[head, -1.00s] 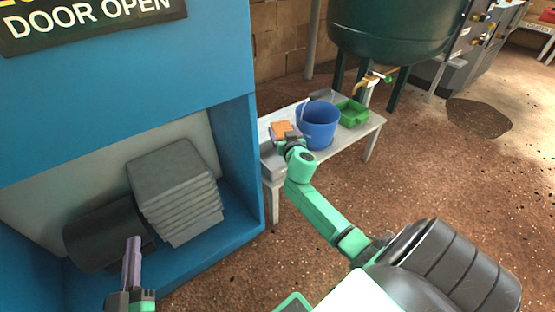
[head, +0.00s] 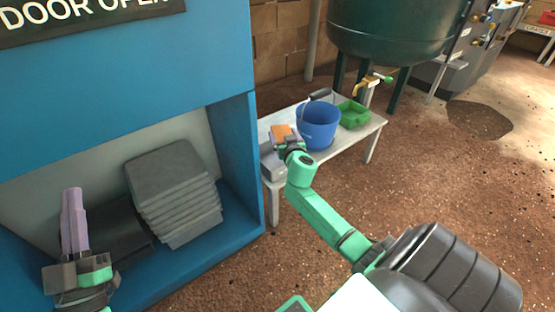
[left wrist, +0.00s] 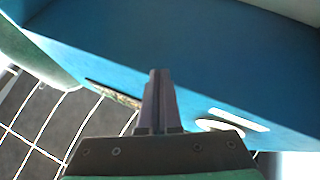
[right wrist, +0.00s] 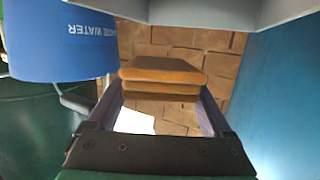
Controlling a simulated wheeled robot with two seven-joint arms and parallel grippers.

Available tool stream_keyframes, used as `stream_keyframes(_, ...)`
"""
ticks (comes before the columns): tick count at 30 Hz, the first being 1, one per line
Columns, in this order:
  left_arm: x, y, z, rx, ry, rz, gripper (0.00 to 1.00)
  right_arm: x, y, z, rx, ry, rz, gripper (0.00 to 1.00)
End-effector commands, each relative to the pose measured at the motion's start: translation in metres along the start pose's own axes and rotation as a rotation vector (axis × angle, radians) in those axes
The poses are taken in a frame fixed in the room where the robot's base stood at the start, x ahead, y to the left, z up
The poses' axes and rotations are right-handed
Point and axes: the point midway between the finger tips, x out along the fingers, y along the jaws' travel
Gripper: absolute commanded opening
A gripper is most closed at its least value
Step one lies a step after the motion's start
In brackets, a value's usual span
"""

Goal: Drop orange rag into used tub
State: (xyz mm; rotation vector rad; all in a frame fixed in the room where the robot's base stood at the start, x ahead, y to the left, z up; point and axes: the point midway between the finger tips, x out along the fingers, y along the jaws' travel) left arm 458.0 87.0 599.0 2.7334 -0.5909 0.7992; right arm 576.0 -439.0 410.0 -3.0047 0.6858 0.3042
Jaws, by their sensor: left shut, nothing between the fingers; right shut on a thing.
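My right gripper (head: 286,143) is shut on the orange rag (head: 281,131), above the near left end of the white bench. In the right wrist view the rag (right wrist: 163,74) is a folded orange-brown slab between both fingers. A grey tub-like box (head: 272,166) sits at the bench corner just below my right gripper, partly hidden by it. A green tub (head: 353,114) stands at the bench's far right. I cannot read a label marking either as used. My left gripper (head: 73,192) is shut and empty in front of the blue cabinet; it also shows in the left wrist view (left wrist: 160,74).
A blue bucket (head: 318,128) with a raised handle stands on the bench (head: 347,142) right of my right gripper. The blue cabinet (head: 240,165) rises close on the left, with grey folded slabs (head: 172,180) inside. A green tank (head: 395,35) stands behind.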

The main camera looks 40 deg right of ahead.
Motion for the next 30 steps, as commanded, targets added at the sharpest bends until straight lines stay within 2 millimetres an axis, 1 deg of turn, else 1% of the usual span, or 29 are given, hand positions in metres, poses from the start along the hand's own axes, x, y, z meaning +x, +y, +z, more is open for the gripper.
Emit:
stream_keyframes(3,0.0,0.0,0.001,-0.001,-0.002,0.0,0.0,0.0,0.0,0.0,0.0,0.0,0.0,0.3)
stream_keyframes(4,0.0,0.0,0.001,-0.001,-0.003,0.0,0.0,0.0,0.0,0.0,0.0,0.0,0.0,0.96)
stream_keyframes(5,0.0,0.0,0.001,-0.001,-0.004,0.0,0.0,0.0,0.0,0.0,0.0,0.0,0.0,1.0)
stream_keyframes(14,0.0,0.0,0.003,-0.004,-0.013,-0.001,0.0,-0.002,0.0,0.0,0.0,0.0,-0.001,1.0)
stream_keyframes(17,-0.002,0.0,0.009,-0.013,-0.037,-0.005,0.0,-0.006,-0.001,0.0,0.0,-0.001,-0.002,1.0)
stream_keyframes(19,-0.02,0.0,0.038,-0.037,-0.129,-0.022,0.0,-0.011,-0.001,-0.001,0.0,-0.001,-0.002,1.0)
stream_keyframes(21,-0.035,0.001,0.06,-0.053,-0.203,-0.03,0.0,-0.017,-0.001,0.0,0.001,-0.002,-0.002,1.0)
stream_keyframes(26,-0.067,0.004,0.096,-0.09,-0.34,-0.049,0.0,-0.031,0.0,-0.001,0.001,-0.001,0.0,1.0)
stream_keyframes(30,-0.098,0.008,0.125,-0.121,-0.458,-0.065,0.0,-0.045,-0.001,-0.001,0.001,-0.001,-0.002,1.0)
